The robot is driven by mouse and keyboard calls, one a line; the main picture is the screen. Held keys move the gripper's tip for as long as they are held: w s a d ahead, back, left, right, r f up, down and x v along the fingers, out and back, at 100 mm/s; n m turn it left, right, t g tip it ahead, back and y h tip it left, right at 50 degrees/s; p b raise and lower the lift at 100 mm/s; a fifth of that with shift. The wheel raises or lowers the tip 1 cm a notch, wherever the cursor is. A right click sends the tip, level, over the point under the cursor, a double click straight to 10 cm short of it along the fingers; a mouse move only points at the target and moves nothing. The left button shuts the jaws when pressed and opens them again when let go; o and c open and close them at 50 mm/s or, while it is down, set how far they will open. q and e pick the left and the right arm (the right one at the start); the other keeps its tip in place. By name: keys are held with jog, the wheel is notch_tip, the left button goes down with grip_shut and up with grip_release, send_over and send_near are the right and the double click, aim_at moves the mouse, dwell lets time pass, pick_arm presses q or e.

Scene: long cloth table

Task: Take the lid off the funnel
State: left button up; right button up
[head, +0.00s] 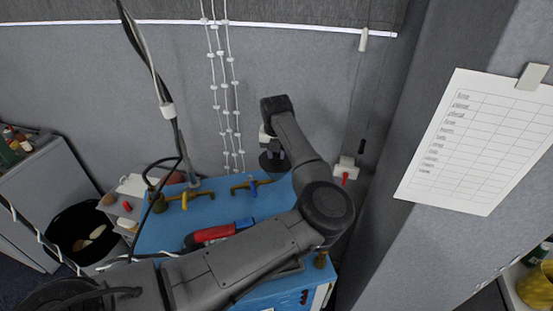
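My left arm comes in from the lower left, bends at the right of the blue worktop and reaches back to the far side. My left gripper (271,157) points down over the far edge of the blue top, close to the grey wall. It is dark and small here, and its fingers are not clear, so I cannot tell whether it is open or holds anything. I cannot make out a funnel or a lid; the area under the gripper is partly hidden by it and my arm. My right gripper is out of view.
The blue worktop (170,235) carries brass taps (253,186) and a red-and-blue object (214,233) beside my forearm. White beaded strings (225,100) and a dark cable (150,60) hang behind. A black bin (82,232) stands left. A paper chart (475,140) hangs right.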

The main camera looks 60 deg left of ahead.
pick_arm(q)
jog(key=c, duration=0.4)
jog(key=shift+r, duration=0.1)
